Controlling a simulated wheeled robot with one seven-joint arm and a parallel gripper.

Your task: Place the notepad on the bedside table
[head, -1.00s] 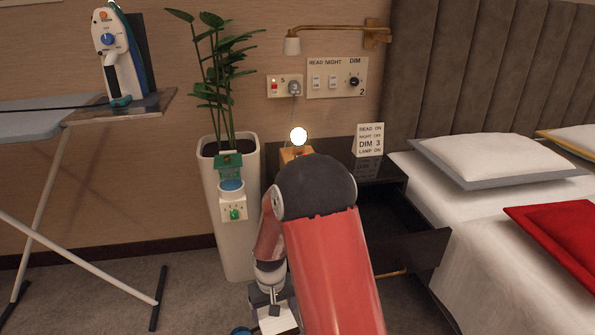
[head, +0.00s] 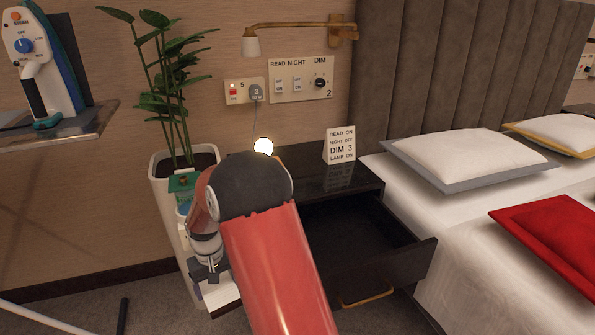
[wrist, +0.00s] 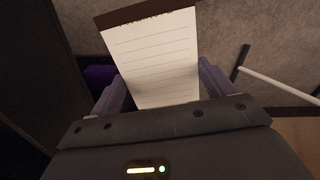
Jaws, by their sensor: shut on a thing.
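The notepad (wrist: 150,55) is a lined white pad with a dark brown top band. My gripper (wrist: 155,90) is shut on it, with a finger at each side of the pad in the wrist view. In the head view the notepad (head: 220,294) shows only as a small white piece under my gripper (head: 212,278), low and left of the bedside table. The bedside table (head: 350,182) is black, with its drawer (head: 395,268) pulled open and seemingly empty. My arm hides the left part of the table.
A sign card (head: 340,146) stands on the table's back right, and a lit round lamp (head: 263,146) at its left. A tall white planter (head: 160,190) stands left. The bed (head: 470,230) is right.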

